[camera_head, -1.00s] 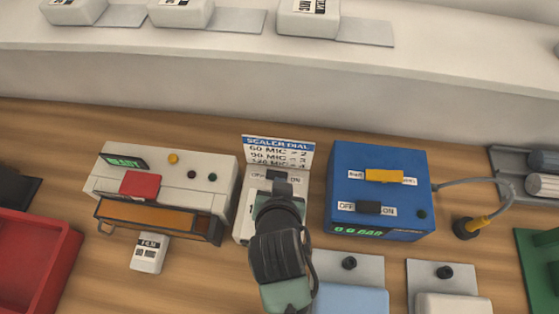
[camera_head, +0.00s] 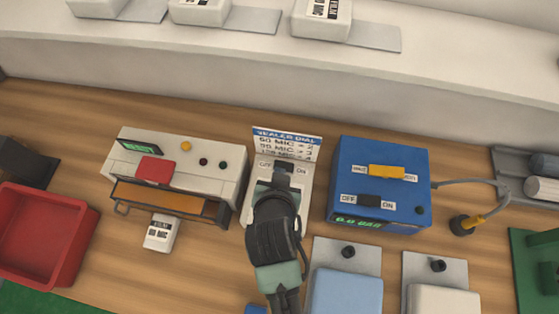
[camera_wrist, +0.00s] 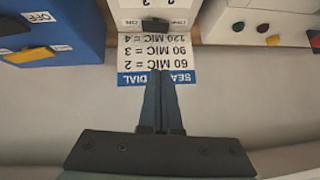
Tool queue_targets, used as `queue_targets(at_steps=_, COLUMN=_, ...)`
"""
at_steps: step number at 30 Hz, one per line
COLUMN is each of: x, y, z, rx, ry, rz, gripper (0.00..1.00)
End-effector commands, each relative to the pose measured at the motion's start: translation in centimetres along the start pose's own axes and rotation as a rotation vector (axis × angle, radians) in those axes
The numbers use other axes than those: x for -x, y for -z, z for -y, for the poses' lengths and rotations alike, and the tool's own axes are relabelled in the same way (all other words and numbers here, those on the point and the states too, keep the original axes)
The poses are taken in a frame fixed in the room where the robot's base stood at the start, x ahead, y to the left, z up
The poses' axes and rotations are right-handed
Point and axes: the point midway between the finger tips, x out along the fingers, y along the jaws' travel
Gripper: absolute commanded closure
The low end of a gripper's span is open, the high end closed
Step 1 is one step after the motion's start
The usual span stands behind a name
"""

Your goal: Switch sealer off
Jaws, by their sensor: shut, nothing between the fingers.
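The sealer (camera_head: 232,176) is a white box with a green-lit display, a red block and an orange strip in front. To its right is the white dial box (camera_head: 305,190) with an OFF/ON switch (camera_head: 283,166) and a sealer dial card (camera_head: 290,140) behind it. The dark switch also shows in the wrist view (camera_wrist: 155,25), between the ON and OFF labels; its setting is unclear. My gripper (camera_head: 284,178) is over the dial box near the switch and hides its front. In the wrist view my gripper (camera_wrist: 160,74) is shut and empty, its fingertips apart from the switch in the picture.
A blue box (camera_head: 345,175) with a yellow slider and its own OFF/ON switch stands to the right, with a hose (camera_head: 480,185). A red tray (camera_head: 88,235) is at left. A film block (camera_head: 160,233) lies before the sealer. Plates with pads occupy the front right.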

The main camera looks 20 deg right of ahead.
Motion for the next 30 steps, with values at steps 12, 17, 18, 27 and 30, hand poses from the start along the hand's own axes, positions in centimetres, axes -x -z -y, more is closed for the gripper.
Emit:
queue_targets(at_steps=12, x=-1.6, y=0.0, z=0.0, rx=0.0, ry=-0.001, rz=0.001, gripper=1.0)
queue_targets(at_steps=17, x=-4.0, y=0.1, z=0.0, rx=-0.001, ry=-0.001, rz=0.002, gripper=1.0)
queue_targets(at_steps=18, x=-4.6, y=0.1, z=0.0, rx=-0.001, ry=-0.002, rz=0.002, gripper=1.0)
queue_targets(at_steps=27, x=-9.0, y=0.1, z=0.0, rx=-0.001, ry=-0.001, rz=0.001, gripper=1.0)
queue_targets(at_steps=30, x=-10.3, y=0.0, z=0.0, rx=-0.001, ry=-0.001, rz=0.002, gripper=1.0)
